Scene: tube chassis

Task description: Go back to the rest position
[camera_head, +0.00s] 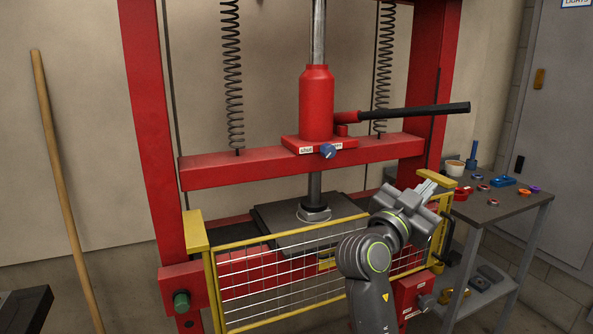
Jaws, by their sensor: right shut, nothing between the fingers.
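My right gripper (428,186) is shut and empty. It is raised in front of the right side of a red hydraulic press, near the top right corner of the yellow mesh guard (280,287). My right arm comes up from the bottom of the picture. I cannot tell whether the gripper touches the guard's yellow post. My left gripper is not in view.
The red press frame (150,110) holds a red jack (316,105) with a black lever (415,111) reaching right. A side table (505,205) at the right bears small coloured parts and a cup (454,168). A wooden pole (66,190) leans at the left.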

